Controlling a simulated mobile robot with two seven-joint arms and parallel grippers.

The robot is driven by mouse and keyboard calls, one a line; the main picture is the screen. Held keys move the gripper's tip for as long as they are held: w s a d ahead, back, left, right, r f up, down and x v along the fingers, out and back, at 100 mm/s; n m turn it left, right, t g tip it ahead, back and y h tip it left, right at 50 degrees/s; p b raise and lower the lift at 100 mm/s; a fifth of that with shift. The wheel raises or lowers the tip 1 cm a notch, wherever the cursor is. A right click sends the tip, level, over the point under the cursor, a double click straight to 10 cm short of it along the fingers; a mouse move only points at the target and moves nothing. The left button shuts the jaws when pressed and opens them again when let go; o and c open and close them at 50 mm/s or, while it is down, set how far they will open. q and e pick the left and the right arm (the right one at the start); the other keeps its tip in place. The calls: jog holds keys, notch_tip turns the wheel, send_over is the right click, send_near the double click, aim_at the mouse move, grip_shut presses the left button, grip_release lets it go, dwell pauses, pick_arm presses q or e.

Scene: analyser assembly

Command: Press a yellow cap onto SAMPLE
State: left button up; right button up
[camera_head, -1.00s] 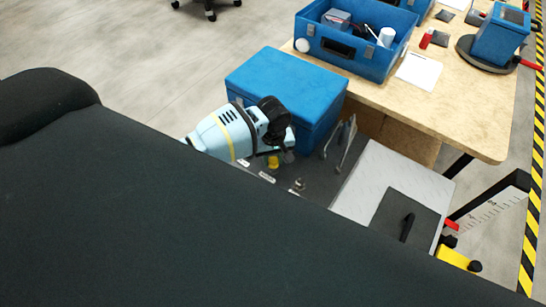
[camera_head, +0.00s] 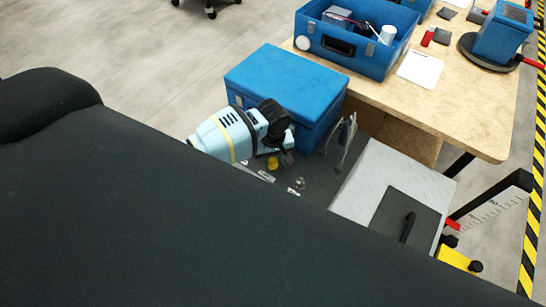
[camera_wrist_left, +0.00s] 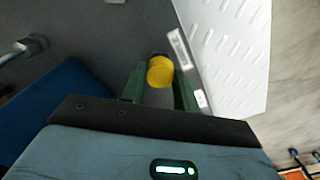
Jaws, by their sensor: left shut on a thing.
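My left gripper (camera_head: 278,158) hangs over the dark grey surface beside a closed blue case, pointing down. In the left wrist view its two green fingers (camera_wrist_left: 159,80) are shut on a round yellow cap (camera_wrist_left: 160,71). The cap also shows just below the gripper in the head view (camera_head: 272,163). A dark edge shows just behind the cap, and I cannot tell what it belongs to. I cannot make out SAMPLE by name. Small white labels (camera_head: 267,176) lie near the cap. My right gripper is not in view.
The closed blue case (camera_head: 285,85) stands close behind the gripper. A metal-handled item (camera_head: 342,140) and a light grey panel (camera_head: 365,185) are to the right. A wooden table (camera_head: 450,105) carries an open blue toolbox (camera_head: 355,45). My dark body hides the lower left.

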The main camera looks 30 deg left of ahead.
pick_arm(q)
jog(key=shift+f, duration=0.25)
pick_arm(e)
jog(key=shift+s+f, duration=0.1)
pick_arm(q)
jog(key=o, duration=1)
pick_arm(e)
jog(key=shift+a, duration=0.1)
pick_arm(q)
jog(key=shift+r, duration=0.1)
notch_tip(320, 180, up, 7)
jog(key=shift+f+p, duration=0.1)
jog(key=shift+p, duration=0.55)
jog(key=shift+r, duration=0.45)
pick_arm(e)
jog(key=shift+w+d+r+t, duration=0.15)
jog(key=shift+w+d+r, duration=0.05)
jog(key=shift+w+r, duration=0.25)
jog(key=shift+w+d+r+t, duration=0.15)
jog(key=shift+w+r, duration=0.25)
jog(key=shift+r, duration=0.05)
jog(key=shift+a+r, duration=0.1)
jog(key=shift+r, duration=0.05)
